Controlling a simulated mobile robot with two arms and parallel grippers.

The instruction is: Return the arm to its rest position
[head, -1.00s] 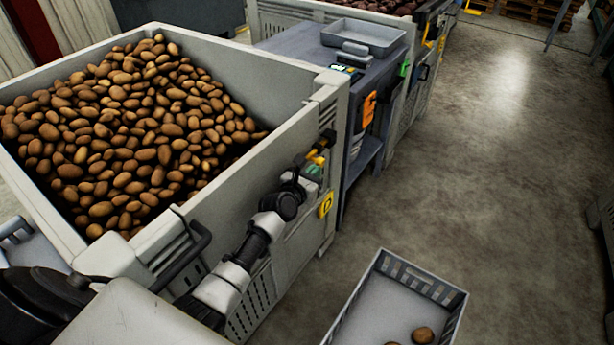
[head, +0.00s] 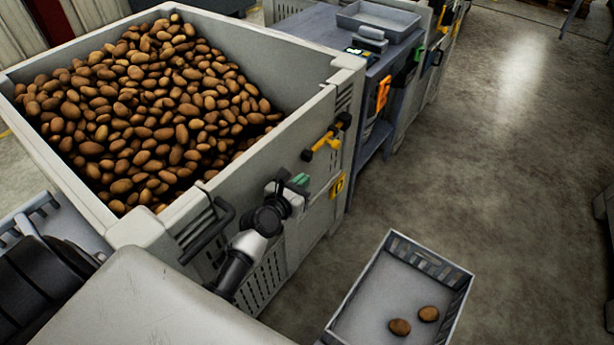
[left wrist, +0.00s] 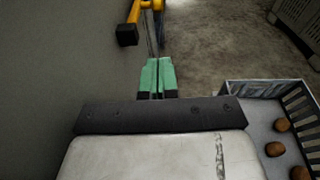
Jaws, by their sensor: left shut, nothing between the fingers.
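My left gripper (head: 299,181) has green fingertips, and its black and white arm rises from the lower part of the head view along the front of the big potato bin. The fingers are together and empty; they also show shut in the left wrist view (left wrist: 157,74). A yellow tool with black ends (head: 326,144) sits against the bin's outer side, just beyond and above the fingertips. It shows at the top of the left wrist view (left wrist: 146,14), apart from the fingers. My right gripper is not in view.
The grey bin (head: 262,160) is full of potatoes. A low grey crate (head: 372,288) with a few potatoes lies on the floor to the right of the arm. A blue-grey bench (head: 300,32) with a tray (head: 379,20) stands behind.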

